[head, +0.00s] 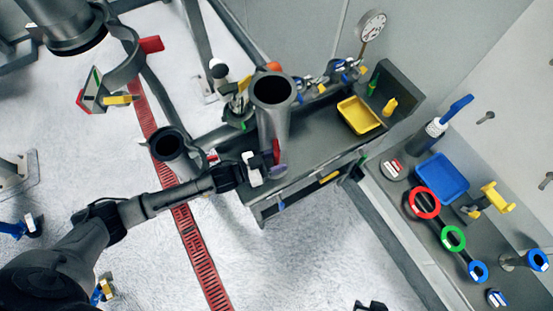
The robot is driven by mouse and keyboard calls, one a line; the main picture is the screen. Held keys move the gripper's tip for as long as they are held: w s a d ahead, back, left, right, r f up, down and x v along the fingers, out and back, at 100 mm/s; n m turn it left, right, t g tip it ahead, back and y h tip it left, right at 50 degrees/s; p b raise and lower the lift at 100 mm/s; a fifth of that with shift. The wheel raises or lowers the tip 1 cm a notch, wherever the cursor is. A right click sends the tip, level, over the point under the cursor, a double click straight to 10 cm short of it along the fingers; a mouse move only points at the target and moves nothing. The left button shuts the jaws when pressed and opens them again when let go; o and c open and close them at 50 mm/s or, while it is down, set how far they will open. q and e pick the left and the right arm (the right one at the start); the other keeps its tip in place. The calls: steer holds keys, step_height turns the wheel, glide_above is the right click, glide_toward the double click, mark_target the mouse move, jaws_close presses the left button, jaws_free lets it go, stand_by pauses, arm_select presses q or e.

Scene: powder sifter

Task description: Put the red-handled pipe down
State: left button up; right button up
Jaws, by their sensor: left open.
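A grey open-topped pipe (272,115) stands upright at the near left part of the dark bench. A small red handle (276,151) shows low on its near side, with a purple piece just below it. My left gripper (254,168) is open, just left of the handle and close to it. I see no clear hold on the pipe; whether a finger touches the handle I cannot tell. The pipe's foot is partly hidden. A small dark shape at the bottom edge may be the tip of my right gripper (370,306); its jaws cannot be made out.
The dark bench (321,120) also holds a yellow tray (359,115), a gauge (371,25) and several valves. At right, a lower bench carries a blue tray (441,177) and coloured rings.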

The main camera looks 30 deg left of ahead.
arm_select(q)
steer(key=shift+r, duration=0.15)
steer(key=b+v, duration=0.1)
steer(key=v, duration=0.6)
steer(key=shift+s+a, duration=0.15)
steer(key=shift+s, duration=0.05)
stand_by(1.1)
